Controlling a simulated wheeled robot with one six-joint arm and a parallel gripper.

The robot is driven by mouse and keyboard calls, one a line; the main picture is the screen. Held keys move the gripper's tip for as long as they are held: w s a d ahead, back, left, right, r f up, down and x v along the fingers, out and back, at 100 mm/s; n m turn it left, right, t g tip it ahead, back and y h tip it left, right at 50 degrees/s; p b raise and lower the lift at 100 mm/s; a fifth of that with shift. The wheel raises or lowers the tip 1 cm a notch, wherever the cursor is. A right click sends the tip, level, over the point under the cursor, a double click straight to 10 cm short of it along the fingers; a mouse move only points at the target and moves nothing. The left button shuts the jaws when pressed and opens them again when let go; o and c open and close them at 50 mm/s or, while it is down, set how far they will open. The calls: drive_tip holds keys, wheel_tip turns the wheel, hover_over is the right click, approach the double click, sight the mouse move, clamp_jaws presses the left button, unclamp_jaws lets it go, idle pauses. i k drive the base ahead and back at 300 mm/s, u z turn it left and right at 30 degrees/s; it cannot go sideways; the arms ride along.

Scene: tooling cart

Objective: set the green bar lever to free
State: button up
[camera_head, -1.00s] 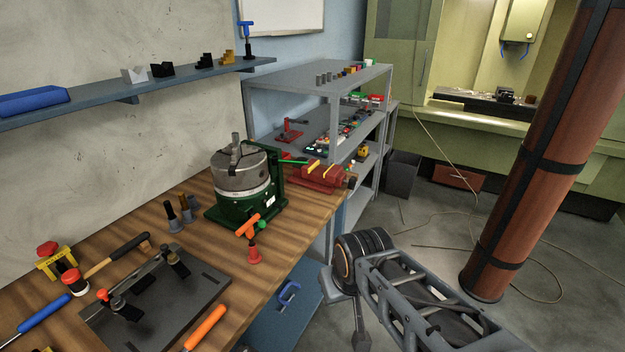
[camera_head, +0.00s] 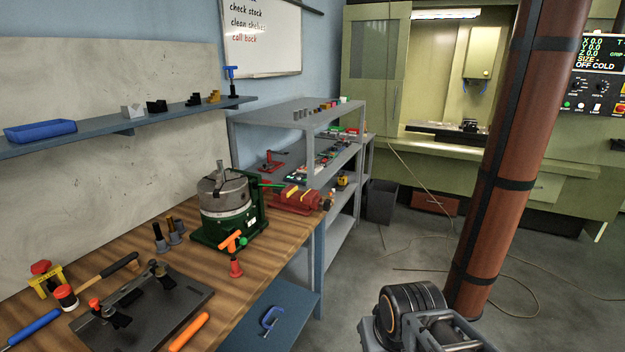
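A green bar lever (camera_head: 270,185) sticks out to the right from the upper part of a green fixture (camera_head: 222,232) on the wooden bench. The fixture carries a grey three-jaw chuck (camera_head: 223,192). The lever lies roughly level and its tip ends close to the red vise (camera_head: 297,200). It is small in this view, and I can read no marking for its setting. My gripper is not in view. Only a black and grey joint and link of my arm show at the bottom right, apart from the bench.
A dark plate with clamps (camera_head: 180,305) lies at the front. Grey shelving (camera_head: 240,128) stands behind. A brown column (camera_head: 500,200) rises at the right.

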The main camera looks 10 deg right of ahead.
sight(255, 184)
drive_tip(key=z, duration=0.25)
drive_tip(key=i, duration=0.8)
drive_tip(key=u, duration=0.5)
drive_tip(key=i, duration=0.6)
drive_tip(key=u, duration=0.5)
